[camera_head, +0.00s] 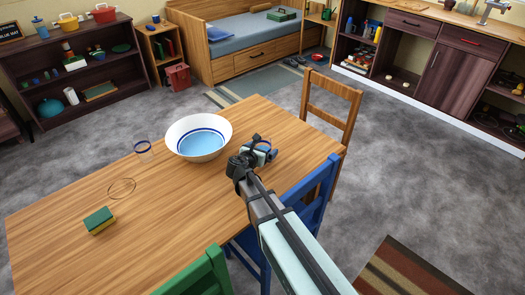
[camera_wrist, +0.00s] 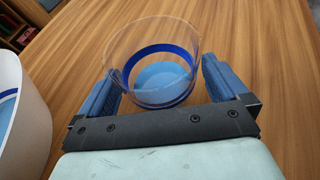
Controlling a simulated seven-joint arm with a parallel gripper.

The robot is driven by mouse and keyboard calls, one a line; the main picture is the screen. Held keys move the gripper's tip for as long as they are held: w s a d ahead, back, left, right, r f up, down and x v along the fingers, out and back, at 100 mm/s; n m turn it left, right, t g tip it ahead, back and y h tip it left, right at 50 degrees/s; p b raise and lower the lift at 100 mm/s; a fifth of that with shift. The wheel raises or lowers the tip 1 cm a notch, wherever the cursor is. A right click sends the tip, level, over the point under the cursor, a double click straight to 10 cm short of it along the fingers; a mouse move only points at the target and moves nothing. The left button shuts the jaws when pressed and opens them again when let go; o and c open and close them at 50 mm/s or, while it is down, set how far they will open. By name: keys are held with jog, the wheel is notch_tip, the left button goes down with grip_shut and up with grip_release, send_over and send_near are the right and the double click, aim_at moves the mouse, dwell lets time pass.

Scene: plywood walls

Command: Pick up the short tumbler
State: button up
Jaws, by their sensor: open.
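A short clear tumbler with a dark blue band and a light blue bottom (camera_wrist: 163,78) stands on the table between the fingers of my gripper (camera_wrist: 160,88). One blue finger is at its left side and the other at its right, and the jaws are open. In the head view my gripper (camera_head: 263,149) is right of the bowl, and it partly hides this tumbler (camera_head: 266,144). Whether the fingers touch the glass I cannot tell.
A white bowl with a blue inside (camera_head: 184,127) stands close to my gripper's left. A green and yellow sponge (camera_head: 100,220) and a thin ring-like outline (camera_head: 121,188) are farther left on the wooden table (camera_head: 165,215). Blue, green and wooden chairs (camera_head: 347,100) stand around the table.

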jog(key=shift+w+d+f, duration=0.1)
jog(key=shift+w+f, duration=0.05)
jog(key=shift+w, duration=0.15)
jog(key=shift+c, duration=0.5)
jog(key=c, duration=1)
jog(key=shift+r, duration=0.2)
